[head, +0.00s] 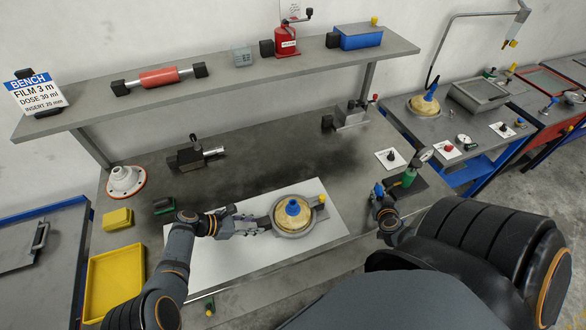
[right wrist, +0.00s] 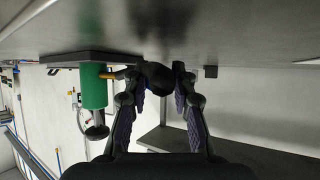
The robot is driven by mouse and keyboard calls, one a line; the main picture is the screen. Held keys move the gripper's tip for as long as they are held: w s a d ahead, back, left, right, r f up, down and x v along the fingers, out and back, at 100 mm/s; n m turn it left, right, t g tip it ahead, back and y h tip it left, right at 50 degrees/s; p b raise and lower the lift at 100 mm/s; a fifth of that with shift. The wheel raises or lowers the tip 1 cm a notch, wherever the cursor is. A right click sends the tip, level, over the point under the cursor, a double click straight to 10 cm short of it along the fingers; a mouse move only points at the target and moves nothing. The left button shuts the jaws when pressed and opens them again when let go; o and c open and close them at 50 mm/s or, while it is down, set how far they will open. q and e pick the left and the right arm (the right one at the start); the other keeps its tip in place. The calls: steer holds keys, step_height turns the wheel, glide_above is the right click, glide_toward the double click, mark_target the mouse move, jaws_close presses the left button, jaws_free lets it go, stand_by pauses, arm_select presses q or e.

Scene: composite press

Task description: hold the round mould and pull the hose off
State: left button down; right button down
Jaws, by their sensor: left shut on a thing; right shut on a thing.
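The round mould (head: 284,232), a grey ring with a cream dome and a blue fitting (head: 292,207) on top, lies on a white sheet on the bench. My left gripper (head: 265,223) is shut on the mould's left side. My right gripper (head: 379,197) is at the bench's right part, shut on a dark fitting (right wrist: 154,76) beside a green cylinder (head: 408,177). In the right wrist view an orange stub joins this fitting towards the green cylinder (right wrist: 93,88). A small blue part shows at the right gripper in the head view. I cannot make out a hose on the mould.
A yellow tray (head: 88,288), a yellow block (head: 118,219) and a white flanged cone (head: 124,180) are at the left. A shelf (head: 215,69) spans the back. A second mould (head: 424,106) stands on the bench behind right. The bench middle behind the mould is clear.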

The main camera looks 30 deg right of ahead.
steer(key=shift+f, duration=0.3)
steer(key=c, duration=1)
jaws_free()
steer(key=v, duration=1.2)
arm_select(q)
steer(key=c, duration=0.9)
jaws_free()
steer(key=shift+c, duration=0.2)
